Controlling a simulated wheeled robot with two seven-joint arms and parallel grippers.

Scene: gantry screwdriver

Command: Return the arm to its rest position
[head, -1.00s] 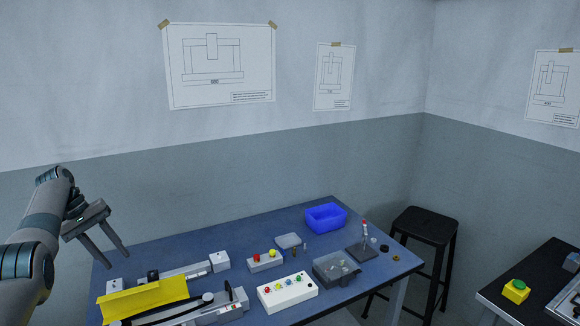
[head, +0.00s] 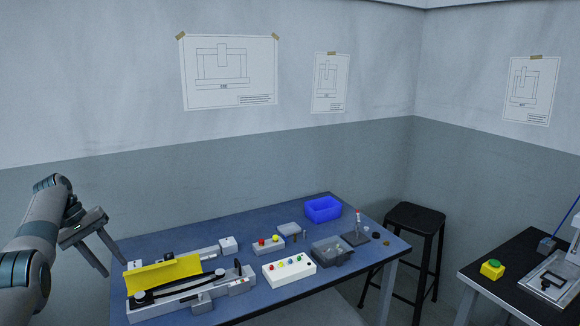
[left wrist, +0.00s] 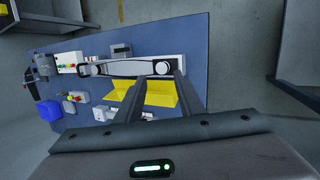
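My left gripper (head: 114,268) hangs in the air at the left end of the blue table (head: 200,233), fingers pointing down. Its two fingers are apart with nothing between them. In the left wrist view the gripper (left wrist: 159,78) is over the table end, in line with the belt rig (left wrist: 118,68) and the yellow angled piece (left wrist: 160,95). I cannot tell its exact height above them. My left arm (head: 38,235) comes in from the left edge, bent at the elbow. My right arm and gripper are not in view.
The table also holds a white button box (head: 289,269), a smaller button box (head: 268,245), a blue bin (head: 323,209), a grey tray (head: 330,253) and a small stand (head: 355,239). A black stool (head: 415,220) and a dark side table (head: 520,262) stand to the right.

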